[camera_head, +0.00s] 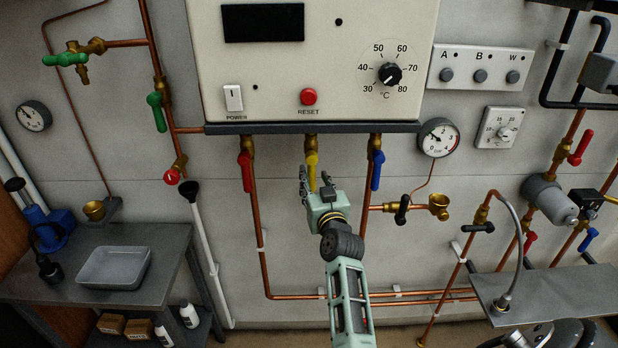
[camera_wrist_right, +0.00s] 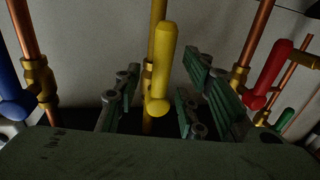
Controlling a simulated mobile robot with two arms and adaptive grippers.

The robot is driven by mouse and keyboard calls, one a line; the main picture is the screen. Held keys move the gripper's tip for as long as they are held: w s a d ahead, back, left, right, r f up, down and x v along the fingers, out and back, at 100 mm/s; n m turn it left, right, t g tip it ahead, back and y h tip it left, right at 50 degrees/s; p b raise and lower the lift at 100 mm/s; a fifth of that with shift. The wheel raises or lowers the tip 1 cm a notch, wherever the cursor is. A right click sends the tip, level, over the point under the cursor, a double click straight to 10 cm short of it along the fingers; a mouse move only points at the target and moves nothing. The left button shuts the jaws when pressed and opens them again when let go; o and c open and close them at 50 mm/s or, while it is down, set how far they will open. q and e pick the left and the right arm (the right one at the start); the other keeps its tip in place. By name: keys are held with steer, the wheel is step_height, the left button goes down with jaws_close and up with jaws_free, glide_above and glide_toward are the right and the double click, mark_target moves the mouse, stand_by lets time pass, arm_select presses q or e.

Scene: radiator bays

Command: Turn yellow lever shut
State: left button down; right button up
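The yellow lever (camera_head: 312,172) hangs straight down, in line with its pipe, from the middle brass valve under the boiler panel. My right gripper (camera_head: 318,185) is raised just below and around it. In the right wrist view the yellow lever (camera_wrist_right: 163,60) stands between the two open fingers, with a visible gap on each side. The lever's lower part is partly hidden by the gripper in the head view. My left gripper is not in view.
A red lever (camera_head: 245,171) hangs to the left and a blue lever (camera_head: 377,170) to the right, both close by. Copper pipes run down and across below. The boiler panel (camera_head: 312,60) overhangs above. A steel bench (camera_head: 175,245) stands at left.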

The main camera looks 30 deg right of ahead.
mark_target(313, 177)
steer(key=x, duration=0.2)
steer(key=shift+w+f+b, duration=0.2)
steer(key=shift+w+b, duration=0.15)
steer(key=shift+b, duration=0.05)
steer(key=shift+w+d+r, duration=0.15)
steer(key=shift+w+d, duration=0.05)
steer(key=shift+w, duration=0.2)
steer(key=shift+c, duration=0.3)
jaws_close()
